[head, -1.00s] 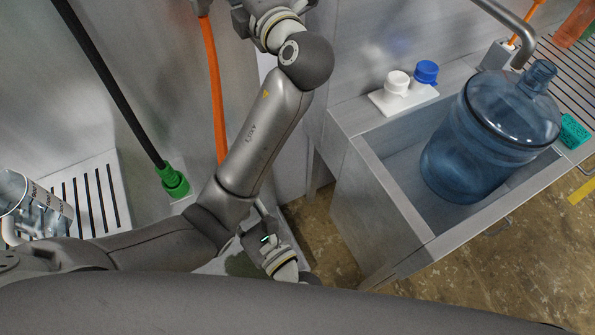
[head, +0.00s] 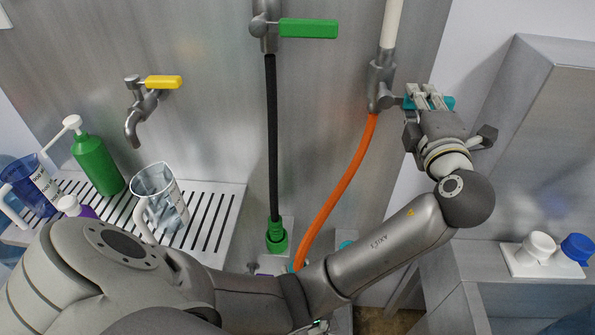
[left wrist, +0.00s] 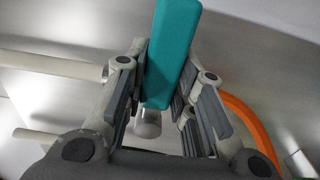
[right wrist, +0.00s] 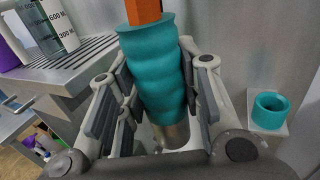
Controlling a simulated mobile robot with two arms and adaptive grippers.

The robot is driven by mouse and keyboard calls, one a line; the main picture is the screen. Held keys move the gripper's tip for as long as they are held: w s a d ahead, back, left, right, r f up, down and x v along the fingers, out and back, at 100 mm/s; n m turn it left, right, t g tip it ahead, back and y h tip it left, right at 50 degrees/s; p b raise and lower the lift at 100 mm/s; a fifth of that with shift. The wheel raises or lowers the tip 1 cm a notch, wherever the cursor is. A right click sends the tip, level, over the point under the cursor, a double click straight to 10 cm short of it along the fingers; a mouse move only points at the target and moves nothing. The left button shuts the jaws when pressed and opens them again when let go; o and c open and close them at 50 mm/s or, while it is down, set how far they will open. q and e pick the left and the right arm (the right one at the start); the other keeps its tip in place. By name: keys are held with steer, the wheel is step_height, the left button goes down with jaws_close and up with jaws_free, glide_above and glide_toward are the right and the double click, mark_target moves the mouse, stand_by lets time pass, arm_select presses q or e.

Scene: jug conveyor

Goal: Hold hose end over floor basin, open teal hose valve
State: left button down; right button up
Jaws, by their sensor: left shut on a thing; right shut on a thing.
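The teal valve handle (left wrist: 172,45) stands between the fingers of my left gripper (left wrist: 163,95), which is shut on it. In the head view my left gripper (head: 428,102) is at the valve on the pipe above the orange hose (head: 340,190), and only ends of the teal handle (head: 448,102) show. My right gripper (right wrist: 160,100) is shut on the teal grip of the hose end (right wrist: 152,70). The orange hose enters the grip from above, and a metal nozzle (right wrist: 172,132) points down below it. My arm hides most of the right gripper in the head view. The floor basin is not clearly visible.
An empty teal holder ring (right wrist: 270,108) sits on a wall bracket. A green valve handle (head: 308,28) with a black hose (head: 271,140) and a yellow tap (head: 163,82) are to the left. A slotted shelf (head: 225,215) holds jugs and a green bottle (head: 97,165).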

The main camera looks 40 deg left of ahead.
arm_select(q)
steer(key=shift+f, duration=0.3)
arm_select(e)
steer(key=shift+w+a, duration=0.75)
steer(key=shift+w, duration=0.35)
steer(key=shift+w+a, duration=0.75)
steer(key=shift+w, duration=0.3)
